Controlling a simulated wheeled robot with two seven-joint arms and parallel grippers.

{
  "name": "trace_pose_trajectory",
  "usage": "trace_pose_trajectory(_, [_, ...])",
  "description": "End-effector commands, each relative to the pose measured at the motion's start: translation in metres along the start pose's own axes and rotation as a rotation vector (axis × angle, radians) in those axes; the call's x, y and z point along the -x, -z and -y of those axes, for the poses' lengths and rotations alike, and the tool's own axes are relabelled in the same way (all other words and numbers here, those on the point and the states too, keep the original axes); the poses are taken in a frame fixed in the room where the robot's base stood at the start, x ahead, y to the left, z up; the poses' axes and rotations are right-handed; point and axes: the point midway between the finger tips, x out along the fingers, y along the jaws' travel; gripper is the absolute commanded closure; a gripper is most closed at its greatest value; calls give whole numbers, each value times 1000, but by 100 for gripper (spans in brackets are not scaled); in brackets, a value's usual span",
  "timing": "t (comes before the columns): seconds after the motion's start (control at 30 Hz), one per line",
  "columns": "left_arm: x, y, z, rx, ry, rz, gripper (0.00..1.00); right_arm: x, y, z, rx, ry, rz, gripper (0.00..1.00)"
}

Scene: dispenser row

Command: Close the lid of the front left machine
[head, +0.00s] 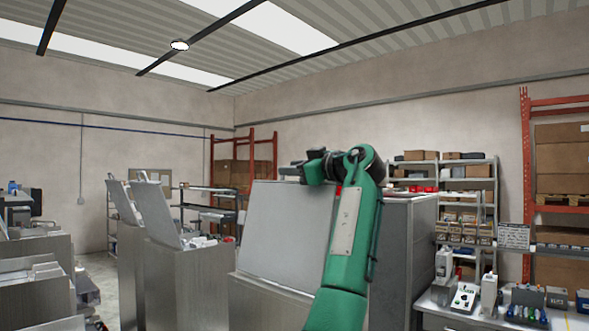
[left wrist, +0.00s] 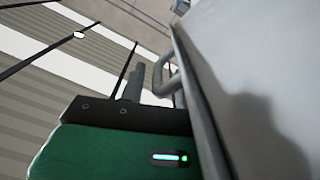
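The nearest steel machine (head: 270,302) stands at the centre of the head view, with its flat grey lid (head: 283,232) raised and leaning back. My left gripper (head: 302,170) is at the lid's top edge, and my green arm crosses in front of the lid's right side. In the left wrist view the lid (left wrist: 265,65) fills the right side, and a metal loop handle (left wrist: 168,72) shows by its edge, close to the gripper. The fingertips are partly hidden, so I cannot tell whether they are open or touching the lid. My right gripper is not in view.
More machines with raised lids (head: 157,212) stand to the left, and low steel cabinets (head: 35,300) at far left. A tall grey cabinet (head: 408,255) is right of the lid. A bench (head: 445,315) with small devices is at lower right. Shelves (head: 465,200) line the back wall.

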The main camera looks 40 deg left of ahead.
Motion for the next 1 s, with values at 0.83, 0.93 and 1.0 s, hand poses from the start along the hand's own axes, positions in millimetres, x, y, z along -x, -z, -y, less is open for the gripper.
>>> trace_pose_trajectory(0.83, [131,-2,0,0,0,-1,67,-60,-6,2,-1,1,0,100])
trace_pose_trajectory(0.93, [137,0,0,1,0,-1,67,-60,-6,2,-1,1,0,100])
trace_pose_trajectory(1.0, [138,0,0,1,0,-1,67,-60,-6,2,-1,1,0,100])
